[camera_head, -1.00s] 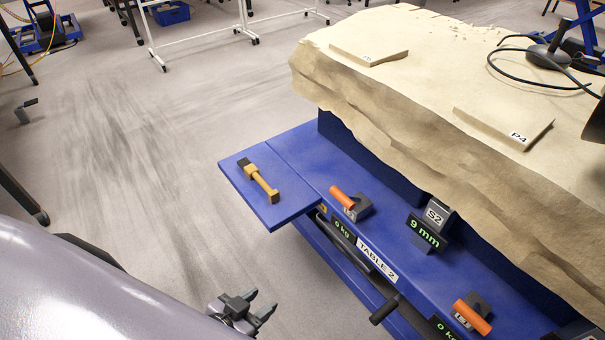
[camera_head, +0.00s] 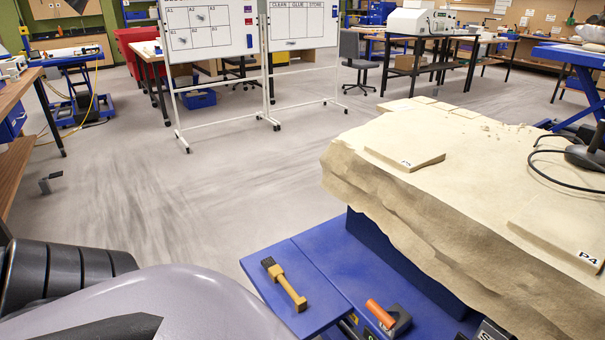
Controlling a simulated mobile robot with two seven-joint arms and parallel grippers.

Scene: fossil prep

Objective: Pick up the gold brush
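The gold brush (camera_head: 286,286) lies flat on the blue side shelf (camera_head: 263,256) of the table, near the bottom middle of the head view. It has a dark bristle end at the upper left and a gold handle running down to the right. Nothing touches it from above. A grey part of my own body fills the bottom left. Neither of my grippers shows now.
A large pale rock slab (camera_head: 450,190) stands right of the shelf, with flat labelled pieces on top and a black cable. An orange handle (camera_head: 380,314) sits on the blue table right of the brush. Whiteboards (camera_head: 205,30) stand behind; the floor at left is open.

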